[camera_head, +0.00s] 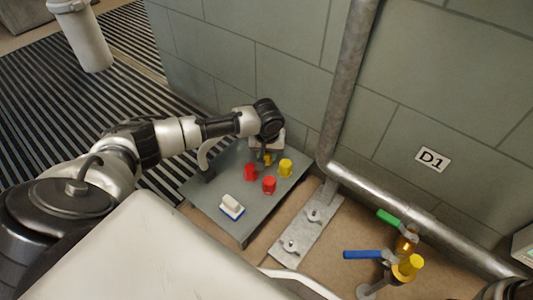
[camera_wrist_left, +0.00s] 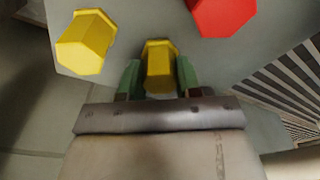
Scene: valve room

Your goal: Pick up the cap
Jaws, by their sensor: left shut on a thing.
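A yellow hexagonal cap (camera_wrist_left: 160,66) sits between the green-padded fingers of my left gripper (camera_wrist_left: 158,80) in the left wrist view. The gripper is shut on it. In the head view, my left gripper (camera_head: 267,156) is over the far part of a grey table, and the held cap is mostly hidden by it. A second yellow cap (camera_head: 285,168) stands just right of the gripper; it also shows in the wrist view (camera_wrist_left: 85,42). Two red caps (camera_head: 250,172) (camera_head: 269,185) stand nearer on the table. My right gripper is not in view.
The grey table (camera_head: 219,185) also bears a white and blue block (camera_head: 231,206) near its front. A grey pipe (camera_head: 346,90) runs down the wall behind it. Valves with a green handle (camera_head: 390,217) and a blue handle (camera_head: 362,255) stand at the right.

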